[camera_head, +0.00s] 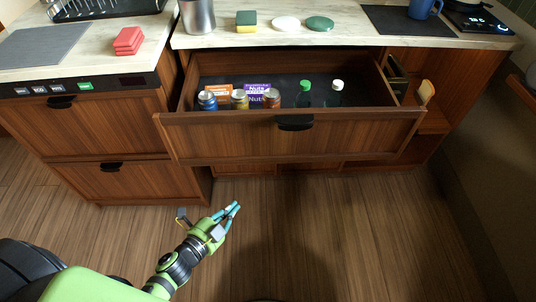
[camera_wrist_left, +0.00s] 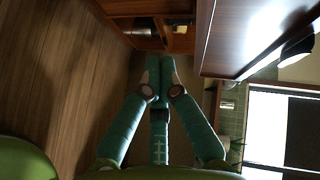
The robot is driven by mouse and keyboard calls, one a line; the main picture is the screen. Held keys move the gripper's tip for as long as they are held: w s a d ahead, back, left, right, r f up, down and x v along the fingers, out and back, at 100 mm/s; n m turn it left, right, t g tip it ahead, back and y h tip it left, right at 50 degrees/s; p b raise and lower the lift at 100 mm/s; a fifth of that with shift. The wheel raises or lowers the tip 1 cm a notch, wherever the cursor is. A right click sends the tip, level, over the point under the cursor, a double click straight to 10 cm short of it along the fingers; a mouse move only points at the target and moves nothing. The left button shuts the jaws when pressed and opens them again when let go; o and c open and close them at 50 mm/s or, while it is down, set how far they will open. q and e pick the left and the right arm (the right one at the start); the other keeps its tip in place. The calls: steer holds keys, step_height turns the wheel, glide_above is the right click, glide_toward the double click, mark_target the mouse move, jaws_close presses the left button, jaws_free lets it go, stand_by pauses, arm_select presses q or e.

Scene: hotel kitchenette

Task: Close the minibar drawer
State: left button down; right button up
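The minibar drawer (camera_head: 220,135) is pulled out below the worktop, with a wooden front and a black handle (camera_head: 295,123). Inside it stand several cans, snack packs and two bottles. In the left wrist view, a wooden panel that looks like the drawer front (camera_wrist_left: 245,40) is at upper right, with a dark handle (camera_wrist_left: 297,48). My left gripper (camera_head: 234,208) is in front of and below the drawer, left of its handle, touching nothing. Its fingertips meet in the left wrist view (camera_wrist_left: 160,75), with nothing visible between them. My right gripper is not in view.
The worktop (camera_head: 350,32) holds a steel canister (camera_head: 197,15), sponge (camera_head: 246,20), discs, blue mug (camera_head: 421,8) and hob. Closed drawers (camera_head: 100,130) are on the left. Open shelves (camera_head: 430,120) are right of the drawer. The wooden floor (camera_head: 330,230) in front is clear.

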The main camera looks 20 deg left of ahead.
arm_select(q)
steer(key=d+r+m+t+h, duration=0.1)
steer(key=d+r+m+h, duration=0.3)
steer(key=r+m, duration=0.55)
steer(key=n+p, duration=0.1)
steer(key=n, duration=0.2)
glide_toward(279, 142)
steer(key=s+d+x, duration=0.1)
steer(key=x, duration=0.4)
steer(key=shift+w+a+f, duration=0.1)
steer(key=shift+w+a, duration=0.25)
steer(key=shift+w, duration=0.3)
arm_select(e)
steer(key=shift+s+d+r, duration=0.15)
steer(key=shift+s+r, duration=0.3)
arm_select(q)
steer(key=shift+w, duration=0.1)
